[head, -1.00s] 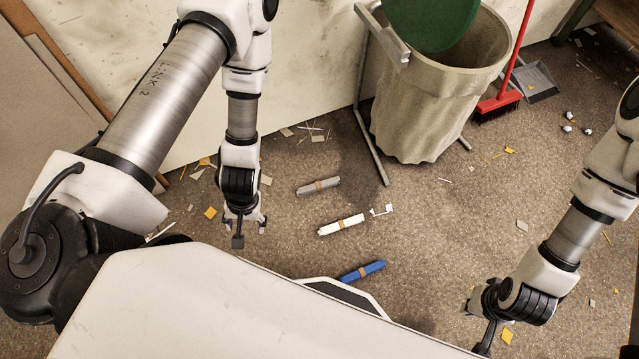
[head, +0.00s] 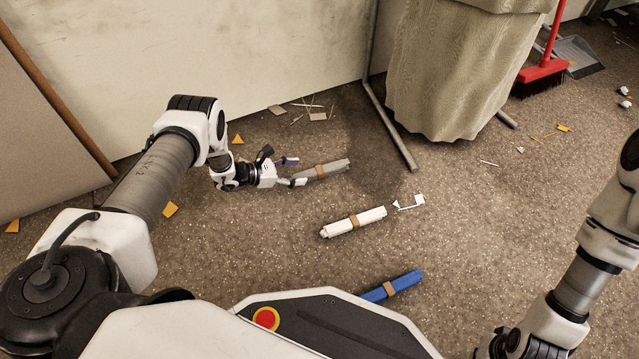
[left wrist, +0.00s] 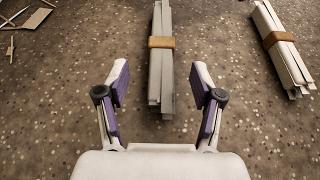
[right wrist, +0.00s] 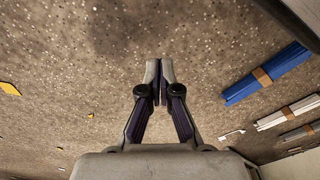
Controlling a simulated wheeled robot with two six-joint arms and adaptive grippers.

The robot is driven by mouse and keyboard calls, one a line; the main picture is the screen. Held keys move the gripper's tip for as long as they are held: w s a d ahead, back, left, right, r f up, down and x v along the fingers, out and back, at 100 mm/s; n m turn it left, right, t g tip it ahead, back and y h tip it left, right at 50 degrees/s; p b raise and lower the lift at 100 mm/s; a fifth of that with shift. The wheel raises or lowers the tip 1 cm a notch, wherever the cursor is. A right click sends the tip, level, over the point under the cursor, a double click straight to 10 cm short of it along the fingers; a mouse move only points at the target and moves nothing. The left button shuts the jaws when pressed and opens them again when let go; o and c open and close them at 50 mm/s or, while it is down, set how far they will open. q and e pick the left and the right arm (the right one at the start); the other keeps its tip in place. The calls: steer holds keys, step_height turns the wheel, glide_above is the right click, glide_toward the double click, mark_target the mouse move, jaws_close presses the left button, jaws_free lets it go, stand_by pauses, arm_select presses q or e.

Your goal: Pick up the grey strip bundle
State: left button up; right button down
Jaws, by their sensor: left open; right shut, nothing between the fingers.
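The grey strip bundle (head: 327,170) lies on the floor with a tan band around its middle. In the left wrist view the bundle (left wrist: 161,80) runs away from me, its near end between the open fingers with a gap on both sides. My left gripper (head: 292,171) is open at the bundle's left end; its fingers (left wrist: 159,85) have purple pads. My right gripper (right wrist: 159,68) is shut and empty, apart from all the bundles. In the head view its fingers are cut off at the bottom edge.
A white bundle (head: 354,222) and a blue bundle (head: 392,286) lie nearer to me on the floor. A beige bin (head: 450,75) on a metal frame (head: 393,130) stands behind on the right. The wall is close behind.

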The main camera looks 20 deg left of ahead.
mark_target(317, 170)
arm_select(q)
steer(key=b+x, duration=0.4)
steer(key=x, duration=0.2)
steer(key=shift+w+d+f, duration=0.15)
steer(key=shift+d, duration=0.15)
arm_select(e)
steer(key=shift+t, duration=0.3)
steer(key=f, duration=0.1)
steer(key=w+f, duration=0.1)
steer(key=f, duration=0.3)
steer(key=shift+w, duration=0.3)
arm_select(q)
steer(key=shift+w+d, duration=0.1)
steer(key=shift+w, duration=0.05)
arm_select(e)
steer(key=shift+r, duration=0.1)
arm_select(q)
steer(key=shift+c, duration=0.6)
steer(key=c, duration=1.1)
